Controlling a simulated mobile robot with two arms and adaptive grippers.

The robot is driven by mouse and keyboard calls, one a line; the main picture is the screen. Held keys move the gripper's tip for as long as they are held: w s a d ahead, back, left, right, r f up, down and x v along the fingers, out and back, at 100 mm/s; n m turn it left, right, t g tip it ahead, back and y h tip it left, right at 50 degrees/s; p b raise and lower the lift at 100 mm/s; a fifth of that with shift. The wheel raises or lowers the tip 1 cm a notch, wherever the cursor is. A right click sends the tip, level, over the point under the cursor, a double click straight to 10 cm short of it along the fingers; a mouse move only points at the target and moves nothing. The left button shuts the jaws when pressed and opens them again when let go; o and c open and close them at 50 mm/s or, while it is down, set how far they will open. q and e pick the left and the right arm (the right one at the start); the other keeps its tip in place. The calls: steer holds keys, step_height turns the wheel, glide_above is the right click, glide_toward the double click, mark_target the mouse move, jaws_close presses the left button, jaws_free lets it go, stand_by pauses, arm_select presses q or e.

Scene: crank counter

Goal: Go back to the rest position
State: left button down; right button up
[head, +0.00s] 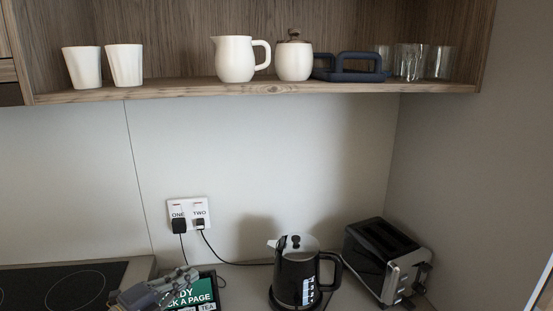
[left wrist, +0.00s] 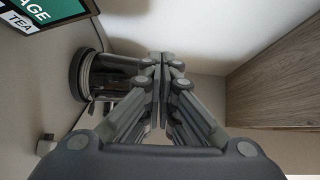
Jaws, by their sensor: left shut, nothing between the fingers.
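My left gripper (head: 185,275) shows at the bottom left of the head view, in front of a dark tablet-like sign with a green face. In the left wrist view its two fingers (left wrist: 161,62) meet in the middle, shut and empty. A black kettle (head: 296,272) with a silver top stands to the right of it on the counter, apart from it. In the left wrist view the kettle (left wrist: 92,75) lies left of the fingers. My right gripper is not in view.
A black and silver toaster (head: 387,262) stands right of the kettle. The hob (head: 60,285) is at left. The sign (head: 200,292) lies by the gripper. Two plugs sit in a wall socket (head: 188,203). A shelf (head: 180,93) above carries cups, jug, pot, blue tray and glasses.

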arm_select(q)
steer(key=s+a+r+n+t+y, duration=0.3)
steer(key=s+a+n+t+y, duration=0.25)
steer(key=n+y, duration=0.7)
steer(key=s+f+n+g, duration=0.3)
steer(key=s+f, duration=0.3)
steer(key=s+f+n+g, duration=0.4)
steer(key=s+f, duration=0.2)
steer(key=s+f+n+g, duration=0.3)
steer(key=s+f+g, duration=0.1)
steer(key=s+f, duration=0.2)
steer(key=shift+s+d+f+n+g, duration=0.2)
steer(key=shift+d+f+n+g, duration=0.05)
steer(key=s+d+f+g+h, duration=0.4)
steer(key=s+d, duration=0.3)
steer(key=s, duration=0.6)
step_height(320, 180, down, 26)
steer(key=s+g+y, duration=0.1)
steer(key=g, duration=0.1)
steer(key=s+a+f+m+g, duration=0.1)
steer(key=s+a+f, duration=0.2)
steer(key=s+f, duration=1.3)
steer(key=shift+s+f+g+b, duration=0.3)
steer(key=shift+s, duration=0.25)
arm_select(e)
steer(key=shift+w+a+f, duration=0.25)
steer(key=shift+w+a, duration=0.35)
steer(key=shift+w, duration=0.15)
